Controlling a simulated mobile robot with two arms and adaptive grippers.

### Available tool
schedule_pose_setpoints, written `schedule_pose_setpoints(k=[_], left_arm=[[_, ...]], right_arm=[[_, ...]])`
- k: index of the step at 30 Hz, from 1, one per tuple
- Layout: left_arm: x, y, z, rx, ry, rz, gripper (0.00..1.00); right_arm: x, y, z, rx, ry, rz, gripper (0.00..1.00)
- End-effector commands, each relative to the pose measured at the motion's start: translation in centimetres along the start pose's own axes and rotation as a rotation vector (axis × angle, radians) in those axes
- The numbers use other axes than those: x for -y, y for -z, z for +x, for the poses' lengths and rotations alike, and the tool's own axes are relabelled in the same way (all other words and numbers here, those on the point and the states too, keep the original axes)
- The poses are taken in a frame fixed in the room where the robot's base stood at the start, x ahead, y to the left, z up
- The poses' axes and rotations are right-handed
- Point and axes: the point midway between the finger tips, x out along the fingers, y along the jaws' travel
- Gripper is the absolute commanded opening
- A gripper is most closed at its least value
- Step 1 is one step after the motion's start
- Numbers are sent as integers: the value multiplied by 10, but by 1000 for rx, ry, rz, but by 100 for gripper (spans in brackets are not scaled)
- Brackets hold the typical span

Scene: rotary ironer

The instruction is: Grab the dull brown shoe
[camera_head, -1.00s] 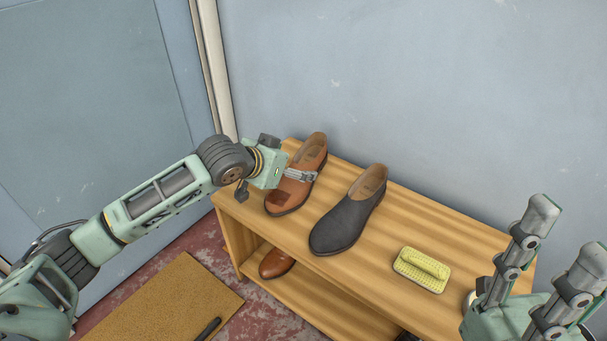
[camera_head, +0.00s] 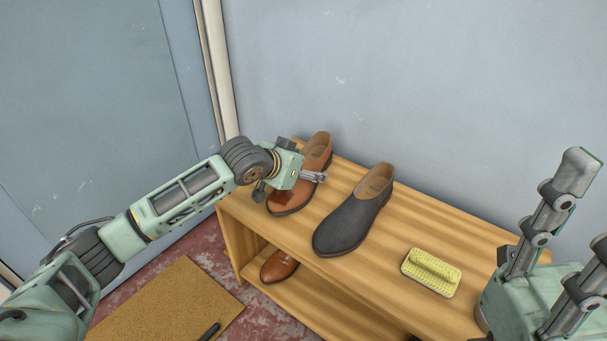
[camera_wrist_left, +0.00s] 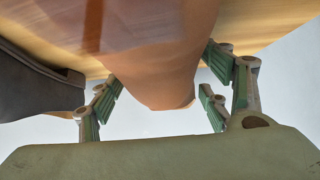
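The dull brown shoe (camera_head: 285,201) stands on the left end of the wooden bench top, its toe towards the front and a darker patch on its upper. In the head view my left gripper (camera_head: 318,177) is at the shoe's middle and hides part of it. In the left wrist view the brown shoe (camera_wrist_left: 158,65) lies between the two spread fingers of my left gripper (camera_wrist_left: 160,85). Gaps show beside the shoe's lower end; contact higher up is unclear. My right gripper (camera_head: 592,205) is at the right edge, fingers apart and empty.
A dark grey shoe (camera_head: 348,222) stands just right of the brown one; it also shows in the left wrist view (camera_wrist_left: 30,85). A yellow brush (camera_head: 431,271) lies farther right. Another brown shoe (camera_head: 279,266) is on the lower shelf. The wall is close behind the bench (camera_head: 420,225).

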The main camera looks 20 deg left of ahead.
Motion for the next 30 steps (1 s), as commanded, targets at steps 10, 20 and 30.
schedule_pose_setpoints(k=[10,20,30], left_arm=[[-1,-1,0,1,-3,-2,37],[-2,0,0,-2,-4,-2,21],[-2,14,-10,-3,-4,-2,20]], right_arm=[[0,0,0,1,0,0,40],[0,0,0,1,-1,1,40],[-1,3,3,9,-8,2,40]])
